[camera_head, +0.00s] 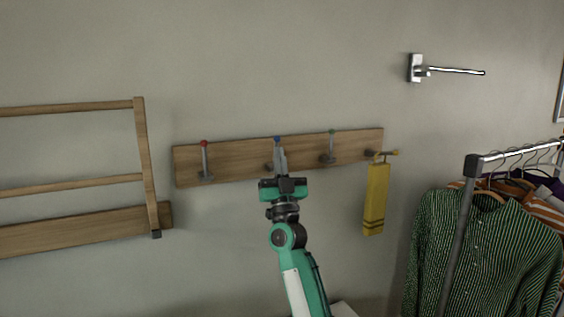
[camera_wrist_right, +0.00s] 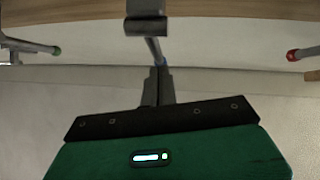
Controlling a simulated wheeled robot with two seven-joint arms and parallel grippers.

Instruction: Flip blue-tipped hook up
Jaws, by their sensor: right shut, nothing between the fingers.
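The blue-tipped hook (camera_head: 277,139) is on the wooden wall board (camera_head: 240,157), second from the left. Its blue tip shows just above my right fingertips, at the board's top edge, level with the neighbouring upright tips. The stem is mostly hidden behind the fingers in the head view; the hook appears folded up. My right gripper (camera_head: 280,153) is shut and empty, pointing up in front of the hook. I cannot tell if it touches it. My left gripper is out of view.
A red-tipped hook (camera_head: 204,162) and a green-tipped hook (camera_head: 330,147) stand upright on either side. A yellow towel (camera_head: 376,198) hangs from the right-hand hook. A wooden rack (camera_head: 146,160) is left, a clothes rail (camera_head: 515,153) right, and a metal wall arm (camera_head: 455,71) upper right.

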